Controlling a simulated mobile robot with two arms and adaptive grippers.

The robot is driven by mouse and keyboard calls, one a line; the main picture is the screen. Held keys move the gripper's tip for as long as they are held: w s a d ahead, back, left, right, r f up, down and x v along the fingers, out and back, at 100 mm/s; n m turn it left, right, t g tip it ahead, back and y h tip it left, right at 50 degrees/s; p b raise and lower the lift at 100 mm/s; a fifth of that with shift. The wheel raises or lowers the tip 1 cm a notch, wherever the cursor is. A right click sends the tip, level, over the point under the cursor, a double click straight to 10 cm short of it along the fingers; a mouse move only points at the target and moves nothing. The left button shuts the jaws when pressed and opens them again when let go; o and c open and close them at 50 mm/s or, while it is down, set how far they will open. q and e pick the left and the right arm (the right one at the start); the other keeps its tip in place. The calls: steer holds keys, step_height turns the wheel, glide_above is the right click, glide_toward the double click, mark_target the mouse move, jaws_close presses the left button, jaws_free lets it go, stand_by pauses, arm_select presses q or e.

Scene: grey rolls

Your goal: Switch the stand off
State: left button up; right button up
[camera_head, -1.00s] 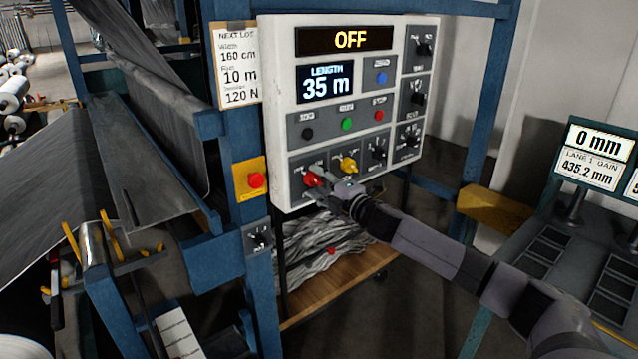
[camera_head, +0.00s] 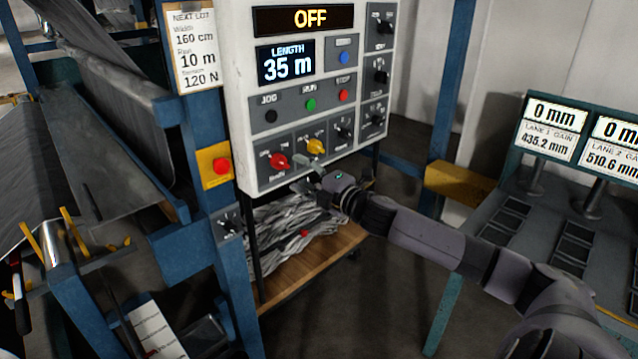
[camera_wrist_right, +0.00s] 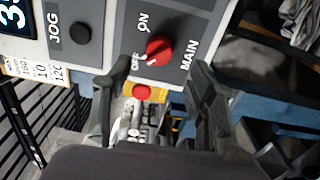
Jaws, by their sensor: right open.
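The stand's control panel (camera_head: 240,100) is a light box whose top display (camera_head: 303,18) reads OFF. Its red MAIN knob (camera_head: 279,161) sits at the lower left, between OFF and ON labels. In the right wrist view the red knob (camera_wrist_right: 158,50) shows a pale mark on the OFF side. My right gripper (camera_head: 303,177) is open and empty just below and right of the red knob, apart from it. In the wrist view the two fingers of my right gripper (camera_wrist_right: 155,88) stand wide apart, with the knob beyond them. My left gripper is out of view.
A yellow knob (camera_head: 317,147) sits close beside the red one. A red button on a yellow plate (camera_head: 214,166) is on the blue post at left. Grey scraps (camera_head: 300,222) lie on a wooden shelf below. A console (camera_head: 570,120) stands at right.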

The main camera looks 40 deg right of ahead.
steer(key=shift+s+d, duration=0.2)
steer(key=shift+s, duration=2.5)
